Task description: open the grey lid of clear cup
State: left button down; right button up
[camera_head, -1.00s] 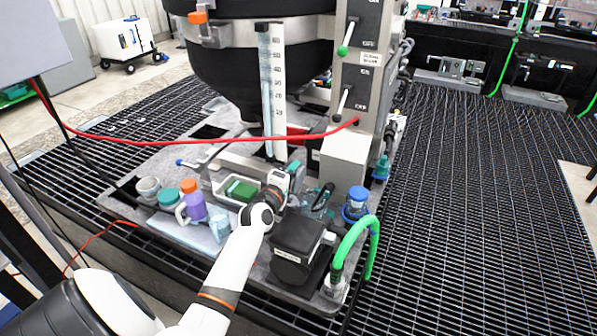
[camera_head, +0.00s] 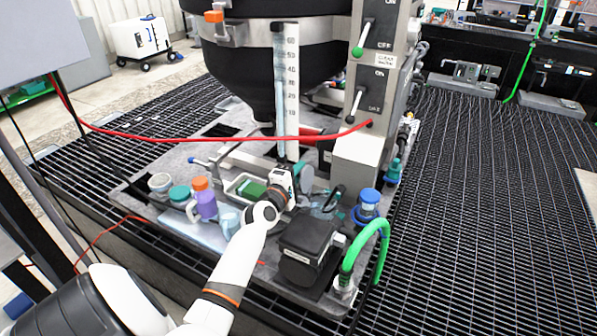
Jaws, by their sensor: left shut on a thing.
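A small round cup with a grey top (camera_head: 159,183) stands at the left of the grey work plate. It may be the cup with the grey lid, but at this size I cannot tell whether its body is clear. A pale, see-through cup (camera_head: 229,221) stands closer to me, beside the purple bottle. My left gripper (camera_head: 295,176) is at the middle of the plate, by the right end of a tray. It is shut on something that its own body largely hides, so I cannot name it. My right gripper is out of view.
A teal-topped jar (camera_head: 180,194) and a purple bottle with an orange cap (camera_head: 204,200) stand left of my arm. A tray (camera_head: 232,184) holds a green block (camera_head: 253,190). A black box (camera_head: 306,250), blue-capped fitting (camera_head: 369,199) and green hose (camera_head: 368,245) crowd the right.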

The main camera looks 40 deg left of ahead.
pick_arm(q)
jog(key=c, duration=1.4)
grip_release()
jog(key=shift+o, duration=0.2)
jog(key=v, duration=1.2)
jog(key=shift+b, duration=0.35)
